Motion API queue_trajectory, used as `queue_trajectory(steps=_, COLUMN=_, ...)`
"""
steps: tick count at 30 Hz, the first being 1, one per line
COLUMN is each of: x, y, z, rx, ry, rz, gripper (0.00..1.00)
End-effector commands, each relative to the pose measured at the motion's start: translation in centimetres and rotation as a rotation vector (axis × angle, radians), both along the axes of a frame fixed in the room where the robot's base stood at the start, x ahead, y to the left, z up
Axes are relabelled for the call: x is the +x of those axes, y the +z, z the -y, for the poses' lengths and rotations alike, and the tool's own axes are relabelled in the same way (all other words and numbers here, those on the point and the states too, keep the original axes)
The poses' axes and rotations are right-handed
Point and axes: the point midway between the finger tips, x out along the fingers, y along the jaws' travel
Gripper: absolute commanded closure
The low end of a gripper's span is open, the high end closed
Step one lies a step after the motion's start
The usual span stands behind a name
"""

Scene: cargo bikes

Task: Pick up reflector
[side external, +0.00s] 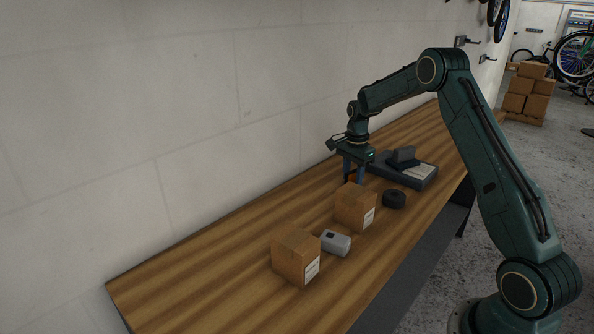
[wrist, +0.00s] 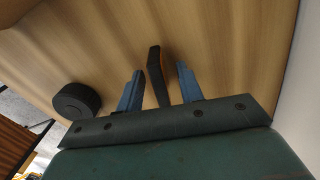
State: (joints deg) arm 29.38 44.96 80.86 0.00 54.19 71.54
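The reflector (wrist: 156,73) is a narrow dark piece with an orange face along one side, on the wooden bench. In the wrist view it lies between the two blue fingers of my gripper (wrist: 160,87), with a gap visible on each side. My gripper is open. In the side view my gripper (side external: 353,171) points down over the bench behind a cardboard box. There the reflector is too hidden to make out clearly.
Two cardboard boxes (side external: 355,207) (side external: 296,256) and a grey device (side external: 335,243) stand toward the near end. A black roll (side external: 394,199) and a dark tray (side external: 425,183) are close by. A wall (side external: 190,120) runs along the bench's far side.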

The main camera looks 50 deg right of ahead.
Motion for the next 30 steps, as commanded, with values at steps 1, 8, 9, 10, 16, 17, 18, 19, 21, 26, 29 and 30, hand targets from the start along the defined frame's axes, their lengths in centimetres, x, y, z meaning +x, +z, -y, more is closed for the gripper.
queue_trajectory(steps=1, x=0.0, y=0.0, z=0.0, rx=0.0, ry=0.0, rz=0.0, gripper=0.73)
queue_trajectory(steps=8, x=0.0, y=0.0, z=0.0, rx=0.0, ry=0.0, rz=0.0, gripper=1.0)
queue_trajectory(steps=9, x=0.0, y=0.0, z=0.0, rx=0.0, ry=0.0, rz=0.0, gripper=1.0)
queue_trajectory(steps=10, x=0.0, y=0.0, z=0.0, rx=0.0, ry=0.0, rz=0.0, gripper=1.0)
queue_trajectory(steps=16, x=0.0, y=0.1, z=0.0, rx=0.0, ry=0.0, rz=0.001, gripper=1.0)
queue_trajectory(steps=17, x=0.0, y=0.2, z=0.0, rx=0.0, ry=0.0, rz=0.001, gripper=1.0)
queue_trajectory(steps=18, x=0.0, y=0.3, z=0.0, rx=0.0, ry=0.0, rz=0.001, gripper=1.0)
queue_trajectory(steps=19, x=0.0, y=0.4, z=0.0, rx=0.0, ry=0.0, rz=0.001, gripper=1.0)
queue_trajectory(steps=21, x=0.0, y=0.8, z=0.0, rx=-0.001, ry=0.0, rz=0.002, gripper=1.0)
queue_trajectory(steps=26, x=0.1, y=2.3, z=0.0, rx=-0.002, ry=0.0, rz=0.003, gripper=1.0)
queue_trajectory(steps=29, x=0.1, y=3.7, z=0.0, rx=-0.002, ry=0.0, rz=0.004, gripper=1.0)
queue_trajectory(steps=30, x=0.1, y=4.4, z=0.0, rx=-0.003, ry=0.0, rz=0.005, gripper=1.0)
